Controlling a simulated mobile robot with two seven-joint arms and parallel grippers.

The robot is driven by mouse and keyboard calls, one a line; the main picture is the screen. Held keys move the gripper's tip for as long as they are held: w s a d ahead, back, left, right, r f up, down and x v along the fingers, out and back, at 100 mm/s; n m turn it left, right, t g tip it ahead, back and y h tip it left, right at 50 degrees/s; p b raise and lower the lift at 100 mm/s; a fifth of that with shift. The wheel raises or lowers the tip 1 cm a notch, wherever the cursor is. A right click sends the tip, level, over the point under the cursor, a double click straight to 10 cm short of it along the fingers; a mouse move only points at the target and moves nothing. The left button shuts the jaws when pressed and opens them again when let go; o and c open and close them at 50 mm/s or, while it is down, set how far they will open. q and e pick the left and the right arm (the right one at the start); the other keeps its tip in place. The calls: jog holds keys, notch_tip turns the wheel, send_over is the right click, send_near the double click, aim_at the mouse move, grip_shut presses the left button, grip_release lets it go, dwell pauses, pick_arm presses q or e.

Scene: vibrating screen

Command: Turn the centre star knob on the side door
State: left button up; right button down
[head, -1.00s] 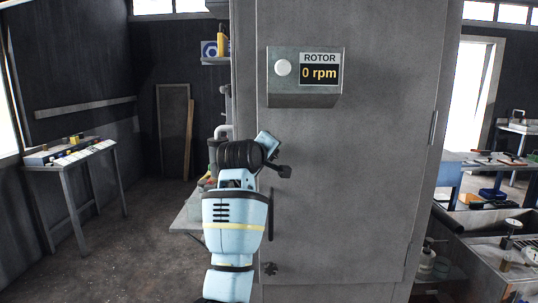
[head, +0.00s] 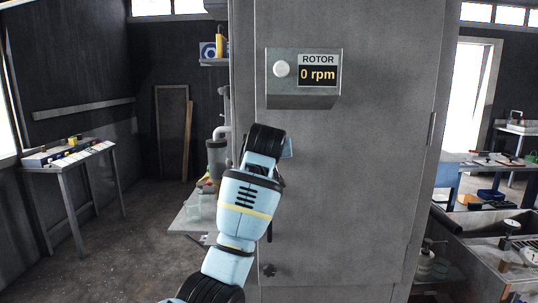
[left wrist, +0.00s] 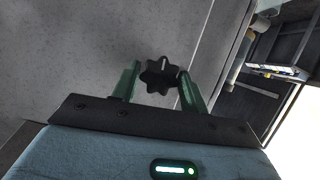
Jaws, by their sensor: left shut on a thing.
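The black star knob (left wrist: 161,75) sits on the grey side door (left wrist: 95,45) and shows in the left wrist view between the two green fingers of my left gripper (left wrist: 160,73). The fingers are shut on the knob, one on each side of it. The pale mark on the knob points roughly towards the top of the picture. In the head view my left arm covers the knob and the fingers. The same grey door (head: 350,190) fills the middle there. My right gripper is not in view.
A second dark knob (head: 268,270) is low on the door's left edge. A rotor display (head: 304,78) reading 0 rpm is mounted above my arm. Benches stand at left (head: 70,160) and right (head: 490,163). The floor at left is open.

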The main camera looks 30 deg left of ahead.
pick_arm(q)
jog(key=shift+m+y, duration=0.3)
jog(key=shift+m, duration=0.1)
dwell(0.3)
jog(key=o, duration=0.9)
jog(key=shift+o, duration=0.2)
jog(key=v, duration=0.7)
jog(key=shift+s+d+r, duration=0.25)
